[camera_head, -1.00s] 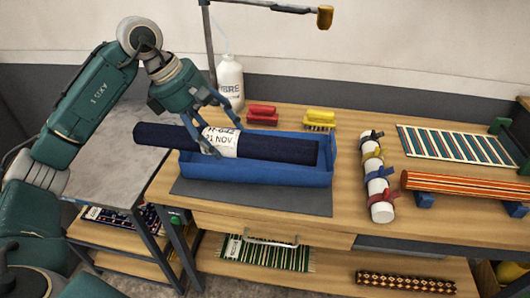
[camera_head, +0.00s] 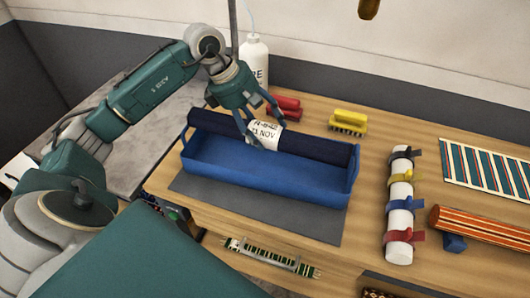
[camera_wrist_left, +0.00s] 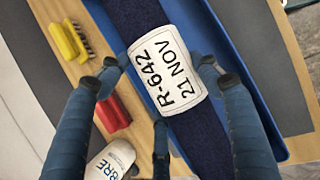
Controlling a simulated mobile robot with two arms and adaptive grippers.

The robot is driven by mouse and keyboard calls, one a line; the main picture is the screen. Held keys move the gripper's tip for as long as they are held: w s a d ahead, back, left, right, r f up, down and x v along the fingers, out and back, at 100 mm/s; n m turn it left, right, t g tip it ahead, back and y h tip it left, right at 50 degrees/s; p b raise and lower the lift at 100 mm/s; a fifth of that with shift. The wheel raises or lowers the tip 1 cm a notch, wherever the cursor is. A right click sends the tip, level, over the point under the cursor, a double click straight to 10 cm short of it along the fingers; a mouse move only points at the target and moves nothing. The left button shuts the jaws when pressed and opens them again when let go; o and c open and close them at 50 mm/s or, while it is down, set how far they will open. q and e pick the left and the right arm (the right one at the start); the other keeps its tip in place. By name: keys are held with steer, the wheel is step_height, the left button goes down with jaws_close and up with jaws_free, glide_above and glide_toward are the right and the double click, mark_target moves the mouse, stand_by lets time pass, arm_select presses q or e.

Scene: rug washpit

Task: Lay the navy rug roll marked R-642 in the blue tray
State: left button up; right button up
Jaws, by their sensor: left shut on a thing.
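The navy rug roll (camera_head: 312,146) has a white label reading R-642, 21 NOV. In the head view it lies lengthwise along the back long side of the blue tray (camera_head: 262,180); I cannot tell whether it touches the tray's rim. The front part of the tray floor is bare. My left gripper (camera_head: 262,127) is shut on the roll at its label, from above. In the left wrist view the gripper's fingers (camera_wrist_left: 160,68) sit on both sides of the label on the roll (camera_wrist_left: 205,140), with the tray (camera_wrist_left: 228,52) beside it. My right gripper is not in view.
Behind the tray stand a red brush (camera_head: 286,107), a yellow brush (camera_head: 349,122) and a white bottle (camera_head: 254,62). To the right are a white strapped roll (camera_head: 400,205), an orange striped roll (camera_head: 480,228) and a striped rug (camera_head: 490,168). A grey mat (camera_head: 300,222) lies under the tray.

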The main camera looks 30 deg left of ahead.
mark_target(264, 138)
arm_select(q)
step_height(264, 138, down, 4)
steer(key=shift+w+f+p, duration=0.1)
steer(key=shift+w+p, duration=0.05)
steer(key=shift+p, duration=0.2)
step_height(264, 138, down, 2)
steer(key=shift+f, duration=0.2)
step_height(264, 138, down, 4)
steer(key=shift+r+p, duration=0.1)
steer(key=shift+p, duration=0.6)
steer(key=shift+f, duration=0.25)
steer(key=o, duration=1.3)
steer(key=shift+f, duration=0.15)
steer(key=shift+c, duration=0.2)
steer(key=o, duration=0.4)
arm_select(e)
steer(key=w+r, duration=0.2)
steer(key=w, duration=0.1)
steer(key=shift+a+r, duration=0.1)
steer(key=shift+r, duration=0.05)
